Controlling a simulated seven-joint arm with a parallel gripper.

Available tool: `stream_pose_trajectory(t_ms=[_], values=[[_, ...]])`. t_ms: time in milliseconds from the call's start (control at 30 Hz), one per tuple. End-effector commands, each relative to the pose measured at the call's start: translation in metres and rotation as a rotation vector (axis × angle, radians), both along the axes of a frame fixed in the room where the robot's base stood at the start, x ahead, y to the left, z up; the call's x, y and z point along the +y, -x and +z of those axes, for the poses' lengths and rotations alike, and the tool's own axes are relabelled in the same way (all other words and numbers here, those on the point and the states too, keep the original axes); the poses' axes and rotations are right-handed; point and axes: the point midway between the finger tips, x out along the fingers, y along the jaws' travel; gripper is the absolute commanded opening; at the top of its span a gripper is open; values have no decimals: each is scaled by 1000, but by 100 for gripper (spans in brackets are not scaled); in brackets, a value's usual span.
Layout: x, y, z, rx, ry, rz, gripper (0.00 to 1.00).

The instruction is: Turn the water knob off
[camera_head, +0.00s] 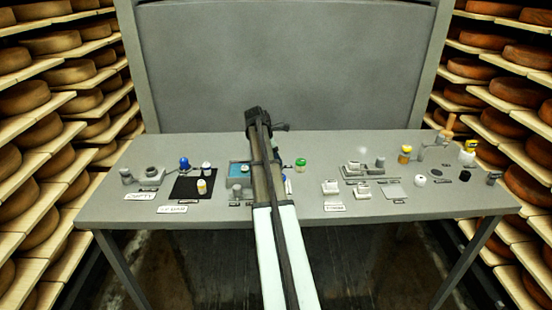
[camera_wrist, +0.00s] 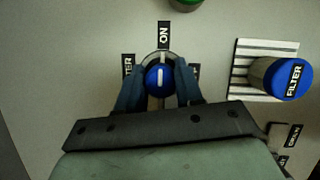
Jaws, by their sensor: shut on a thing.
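The water knob (camera_wrist: 151,82) is blue with a white line on top. The line points straight up in the wrist view, at a black ON label (camera_wrist: 164,34). A label ending in "TER" (camera_wrist: 128,66) is to its left, partly covered by a finger. Another label (camera_wrist: 193,72) on the right is mostly hidden. My gripper (camera_wrist: 159,72) is shut on the knob, with a dark finger on each side.
A blue-topped FILTER cylinder (camera_wrist: 286,78) stands on a striped pad (camera_wrist: 245,60) just right of my gripper in the wrist view. A green-topped jar (camera_head: 301,162) is close to my arm. Small items and labels are spread over the grey table (camera_head: 210,143). Cheese shelves (camera_head: 60,80) flank it.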

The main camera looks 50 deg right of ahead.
Motion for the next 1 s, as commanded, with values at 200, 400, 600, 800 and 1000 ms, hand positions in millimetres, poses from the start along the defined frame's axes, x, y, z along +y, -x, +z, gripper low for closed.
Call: stream_pose_trajectory(t_ms=[200, 400, 600, 800, 1000], values=[[0, 0, 0, 0, 0, -20, 5], [-1, -1, 0, 1, -1, -106, 5], [-1, -2, 0, 1, -1, -263, 5], [-2, -1, 0, 2, 0, -453, 5], [-2, -1, 1, 2, -1, -641, 5]])
